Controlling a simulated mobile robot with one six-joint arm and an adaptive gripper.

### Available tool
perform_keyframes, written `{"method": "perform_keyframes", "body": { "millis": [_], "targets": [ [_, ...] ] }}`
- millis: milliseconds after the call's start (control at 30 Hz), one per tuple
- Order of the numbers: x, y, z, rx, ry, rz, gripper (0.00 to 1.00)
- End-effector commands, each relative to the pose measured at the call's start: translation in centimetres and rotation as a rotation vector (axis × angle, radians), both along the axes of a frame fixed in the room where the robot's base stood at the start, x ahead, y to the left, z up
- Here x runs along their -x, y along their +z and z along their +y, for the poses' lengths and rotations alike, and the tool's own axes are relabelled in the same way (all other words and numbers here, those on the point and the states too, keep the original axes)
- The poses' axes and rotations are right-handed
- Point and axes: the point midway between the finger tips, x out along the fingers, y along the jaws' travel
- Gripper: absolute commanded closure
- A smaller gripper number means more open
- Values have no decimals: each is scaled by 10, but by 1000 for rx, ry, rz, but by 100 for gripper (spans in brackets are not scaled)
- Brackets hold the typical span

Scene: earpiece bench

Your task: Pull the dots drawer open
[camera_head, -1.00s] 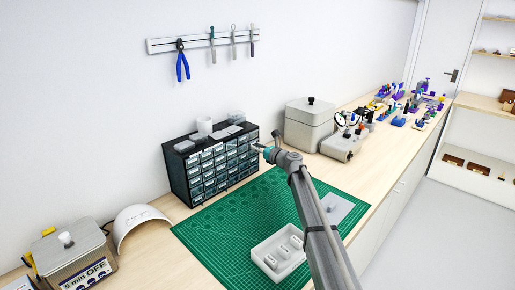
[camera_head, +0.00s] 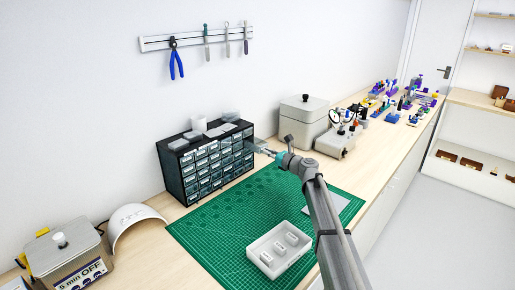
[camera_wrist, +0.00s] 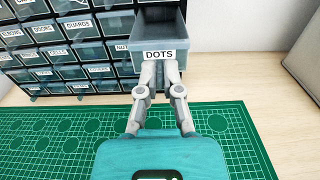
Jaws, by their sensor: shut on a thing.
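The dots drawer (camera_wrist: 158,35) is a grey bin with a white label reading DOTS, in the wrist view's upper middle. It stands out from the black drawer cabinet (camera_wrist: 65,28), its open top showing. My gripper (camera_wrist: 159,77) is shut on the front of the drawer, just below the label. In the head view my gripper (camera_head: 266,152) is at the right end of the cabinet (camera_head: 178,190), with the drawer partly visible beside it. How far the drawer is out is hard to tell there.
A green cutting mat (camera_head: 215,235) lies in front of the cabinet, with a white tray (camera_head: 280,250) on it. A grey lidded box (camera_head: 303,122) and a small machine (camera_head: 338,142) stand to the right. A white dome (camera_head: 135,225) stands to the left.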

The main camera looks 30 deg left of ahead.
Motion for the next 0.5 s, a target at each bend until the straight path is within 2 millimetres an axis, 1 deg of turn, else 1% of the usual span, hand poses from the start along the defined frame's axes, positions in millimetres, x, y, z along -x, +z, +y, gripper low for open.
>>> {"method": "perform_keyframes", "body": {
  "millis": [33, 133, 433, 467, 500],
  "targets": [
    [5, 0, -11, 0, -2, 0, 100],
    [6, 0, -20, 0, -1, 0, 100],
    [5, 0, -20, 0, 0, 0, 100],
    [5, 0, -20, 0, 0, 0, 89],
    [5, 0, -20, 0, 0, 0, 81]
  ]
}}
